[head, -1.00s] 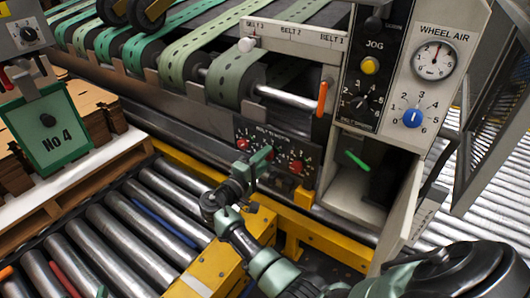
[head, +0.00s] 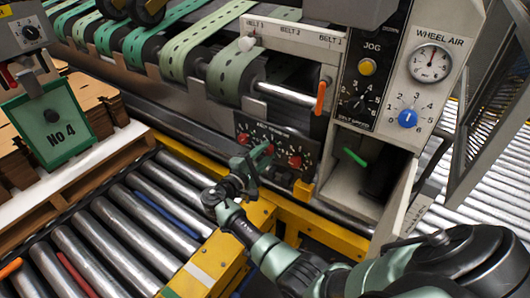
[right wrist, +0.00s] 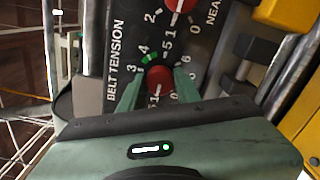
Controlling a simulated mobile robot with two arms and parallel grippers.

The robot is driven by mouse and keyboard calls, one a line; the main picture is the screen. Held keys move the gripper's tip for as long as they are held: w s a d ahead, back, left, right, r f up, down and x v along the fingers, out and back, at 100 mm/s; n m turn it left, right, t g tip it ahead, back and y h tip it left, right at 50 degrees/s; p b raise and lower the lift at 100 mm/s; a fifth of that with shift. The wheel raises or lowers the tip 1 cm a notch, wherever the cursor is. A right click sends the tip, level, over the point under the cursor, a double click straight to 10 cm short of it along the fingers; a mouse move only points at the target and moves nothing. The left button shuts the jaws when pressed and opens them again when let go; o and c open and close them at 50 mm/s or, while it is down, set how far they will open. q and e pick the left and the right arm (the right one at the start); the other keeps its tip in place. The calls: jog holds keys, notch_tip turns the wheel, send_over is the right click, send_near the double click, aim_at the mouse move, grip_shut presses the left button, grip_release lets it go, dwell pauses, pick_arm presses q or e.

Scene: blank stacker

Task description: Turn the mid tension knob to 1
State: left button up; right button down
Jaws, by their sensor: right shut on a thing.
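The dark belt tension panel (head: 282,139) holds a row of red knobs, with a left knob (head: 243,138) and a right knob (head: 295,161) visible. My right gripper (head: 264,155) is at the middle of the row and hides the mid knob in the head view. In the right wrist view, the mid tension knob (right wrist: 160,76) sits between the fingers of my right gripper (right wrist: 158,84), which is shut on it. A green mark lies by the 4 on its scale. A pale line shows on the knob's lower side, near the 1, but the exact setting is hard to read. My left gripper is out of view.
The near knob (right wrist: 181,4) is just above the held one in the wrist view. An orange-tipped lever (head: 320,97) and an open cabinet door (head: 398,205) are to the right. Yellow framing (head: 215,262) and rollers (head: 115,230) lie in front.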

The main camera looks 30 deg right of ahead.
jog(key=shift+w+r, duration=0.1)
jog(key=shift+r, duration=0.05)
jog(key=c, duration=1)
grip_release()
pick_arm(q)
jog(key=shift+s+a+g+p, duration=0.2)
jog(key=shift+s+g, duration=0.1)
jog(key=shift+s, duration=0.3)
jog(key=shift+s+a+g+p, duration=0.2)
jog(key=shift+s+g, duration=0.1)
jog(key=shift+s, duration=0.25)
pick_arm(e)
jog(key=v, duration=0.7)
jog(key=shift+a, duration=0.4)
